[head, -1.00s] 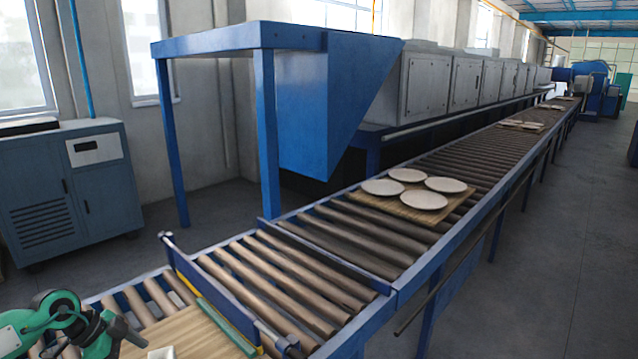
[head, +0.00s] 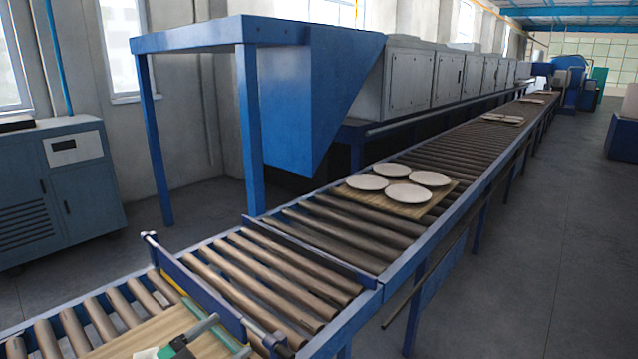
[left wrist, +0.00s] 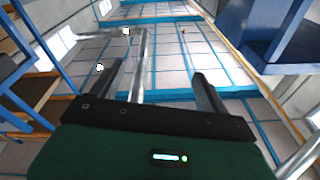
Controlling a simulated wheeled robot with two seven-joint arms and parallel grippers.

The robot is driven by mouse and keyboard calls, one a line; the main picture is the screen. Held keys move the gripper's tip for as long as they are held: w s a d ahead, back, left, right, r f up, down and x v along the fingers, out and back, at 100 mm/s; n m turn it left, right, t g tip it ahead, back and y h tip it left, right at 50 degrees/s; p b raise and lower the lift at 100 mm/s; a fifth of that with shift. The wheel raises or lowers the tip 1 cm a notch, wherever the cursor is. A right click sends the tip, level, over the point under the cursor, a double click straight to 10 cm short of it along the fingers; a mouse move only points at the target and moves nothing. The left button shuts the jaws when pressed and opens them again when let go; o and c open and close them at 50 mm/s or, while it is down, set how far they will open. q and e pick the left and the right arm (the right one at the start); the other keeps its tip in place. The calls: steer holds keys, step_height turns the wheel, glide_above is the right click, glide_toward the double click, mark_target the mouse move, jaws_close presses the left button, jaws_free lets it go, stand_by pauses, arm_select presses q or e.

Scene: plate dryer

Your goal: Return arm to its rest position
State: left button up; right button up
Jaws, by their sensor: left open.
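Part of my left gripper (head: 192,338), with a grey finger and a green and black body, shows at the bottom edge of the head view. It is over a wooden board (head: 130,333) on the near rollers; whether it touches cannot be told. In the left wrist view the two dark fingers of my left gripper (left wrist: 160,88) stand wide apart with nothing held between them. Most of the left arm is out of the head view. My right gripper is not in view.
The roller conveyor (head: 270,275) runs away to the upper right, with a blue gate bar (head: 200,290) across it. A board (head: 437,200) with several white plates (head: 409,194) lies farther along. A blue-framed dryer (head: 320,95) stands behind, a grey cabinet (head: 75,200) at left.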

arm_select(q)
steer(key=s+a+f+n+g+y, duration=0.2)
steer(key=s+a+f+n+y, duration=0.4)
steer(key=s+f+n+y, duration=0.55)
steer(key=s+d+f+m+g, duration=0.1)
steer(key=s+f+g, duration=0.4)
steer(key=s, duration=0.4)
steer(key=s+d+f+m+g, duration=0.15)
steer(key=s+f+g, duration=0.3)
steer(key=s, duration=0.45)
step_height(320, 180, down, 30)
steer(key=g, duration=0.1)
steer(key=s+a+f, duration=0.2)
steer(key=s+f, duration=0.7)
steer(key=f, duration=0.1)
steer(key=s+a+f+g+y, duration=0.1)
steer(key=s+a+f, duration=0.1)
steer(key=s+f, duration=0.8)
steer(key=shift+m, duration=0.4)
steer(key=shift+g, duration=0.25)
steer(key=shift+c, duration=0.2)
